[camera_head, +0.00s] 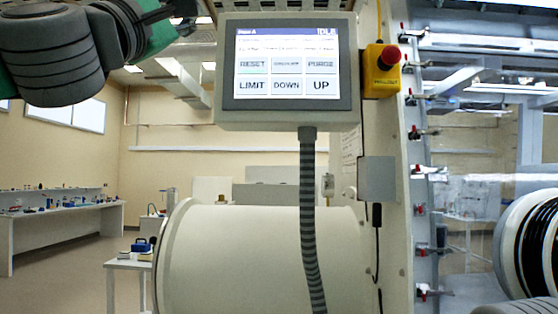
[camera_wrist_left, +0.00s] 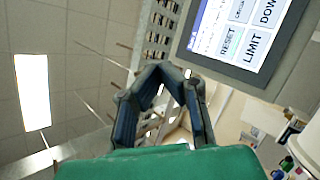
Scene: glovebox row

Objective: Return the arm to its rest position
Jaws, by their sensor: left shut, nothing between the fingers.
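My left arm (camera_head: 60,50) crosses the upper left corner of the head view, raised, with dark grey links and a green section. My left gripper (camera_wrist_left: 160,73) shows in the left wrist view with its dark fingers bent together, shut and empty. The control panel (camera_head: 290,68) with its lit touch screen is to the right of the arm in the head view. It also shows at the upper right of the left wrist view (camera_wrist_left: 240,75), beyond the fingers and apart from them. My right gripper is not in either view.
A red emergency stop button (camera_head: 388,56) on a yellow box sits right of the panel. A ribbed conduit (camera_head: 310,220) hangs below it, in front of a large cream cylinder (camera_head: 240,250). A glove port (camera_head: 530,240) is at the right edge. Benches (camera_head: 60,225) stand far left.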

